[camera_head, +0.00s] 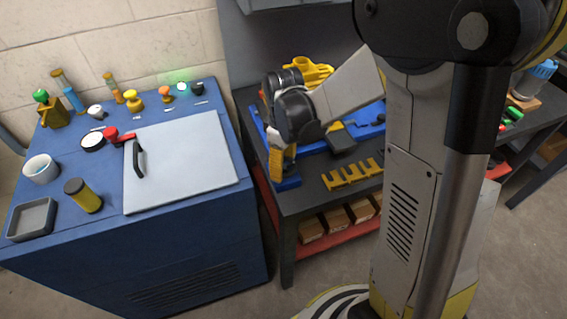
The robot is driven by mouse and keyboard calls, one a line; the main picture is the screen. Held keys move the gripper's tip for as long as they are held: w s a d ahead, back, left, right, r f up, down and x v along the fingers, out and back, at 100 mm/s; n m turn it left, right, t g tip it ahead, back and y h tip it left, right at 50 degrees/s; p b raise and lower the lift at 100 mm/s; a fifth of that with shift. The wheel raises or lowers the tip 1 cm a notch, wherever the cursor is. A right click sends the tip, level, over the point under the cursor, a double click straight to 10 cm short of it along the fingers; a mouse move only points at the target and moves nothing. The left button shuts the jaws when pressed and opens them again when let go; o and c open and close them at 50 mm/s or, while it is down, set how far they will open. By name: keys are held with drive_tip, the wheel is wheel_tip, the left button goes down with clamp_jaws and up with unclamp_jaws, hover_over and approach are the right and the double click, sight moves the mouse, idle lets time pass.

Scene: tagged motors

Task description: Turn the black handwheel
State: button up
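A small black knob-like part (198,88) stands at the back right corner of the blue cabinet top (60,150), with a pale tag in front of it. It may be the black handwheel, but it is too small to make out a wheel shape. My gripper end (297,114) shows as dark rounded parts at the end of my arm, over the workbench to the right of the cabinet. It is apart from the black part. Its fingers cannot be told clearly from the yellow and blue things below.
A white lid with a black handle (139,158), a gauge (93,141) with a red part, a mug (41,168), a yellow cylinder (83,195) and a grey tray (32,219) occupy the cabinet. Several coloured controls line its back. Yellow and blue fixtures crowd the workbench (318,201).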

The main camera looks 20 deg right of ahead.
sight(284, 165)
drive_tip(key=o, duration=1.2)
wheel_tip(284, 165, up, 12)
